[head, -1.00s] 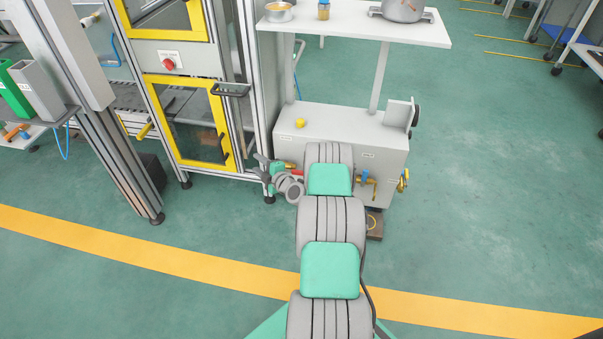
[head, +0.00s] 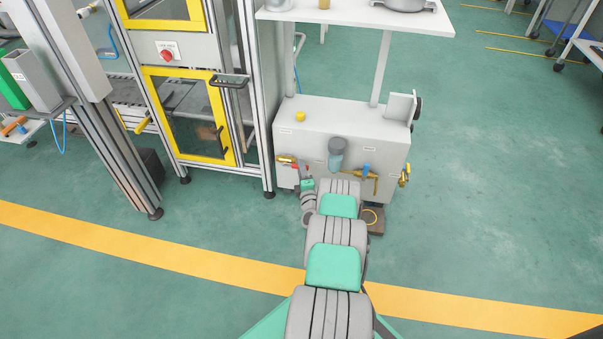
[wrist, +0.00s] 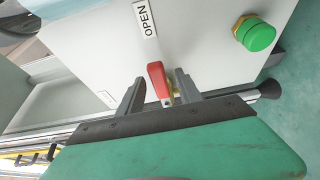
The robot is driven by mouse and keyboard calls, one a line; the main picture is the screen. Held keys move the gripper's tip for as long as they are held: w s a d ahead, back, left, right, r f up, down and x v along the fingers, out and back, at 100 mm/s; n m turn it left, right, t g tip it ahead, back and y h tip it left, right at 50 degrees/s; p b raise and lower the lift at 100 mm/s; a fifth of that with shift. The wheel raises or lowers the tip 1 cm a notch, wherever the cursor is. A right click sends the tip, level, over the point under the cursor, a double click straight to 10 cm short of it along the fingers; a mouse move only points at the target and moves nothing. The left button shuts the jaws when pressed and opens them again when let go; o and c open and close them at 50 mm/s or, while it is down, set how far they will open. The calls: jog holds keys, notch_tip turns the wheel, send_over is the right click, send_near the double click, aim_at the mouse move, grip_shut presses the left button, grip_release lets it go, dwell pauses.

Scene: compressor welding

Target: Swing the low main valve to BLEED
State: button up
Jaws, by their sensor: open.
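The low main valve shows a red lever handle (wrist: 158,84) in the wrist view, on the pale front panel of the cabinet. A label reading OPEN (wrist: 146,19) is above it; I cannot read a BLEED label. My gripper (wrist: 159,82) is open, with one finger on each side of the red handle. I cannot tell whether either finger touches it. In the head view my gripper (head: 302,172) is low at the cabinet's left front, below a brass fitting (head: 287,159). My arm hides part of the cabinet front.
The grey cabinet (head: 335,117) also bears a filter bowl (head: 336,154), a blue-topped brass valve (head: 366,171) and another brass fitting (head: 404,175). A green round cap (wrist: 260,38) is right of the handle. A yellow-framed enclosure (head: 190,70) stands left.

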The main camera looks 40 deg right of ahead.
jog(key=shift+c, duration=0.3)
grip_shut()
dwell(1.1)
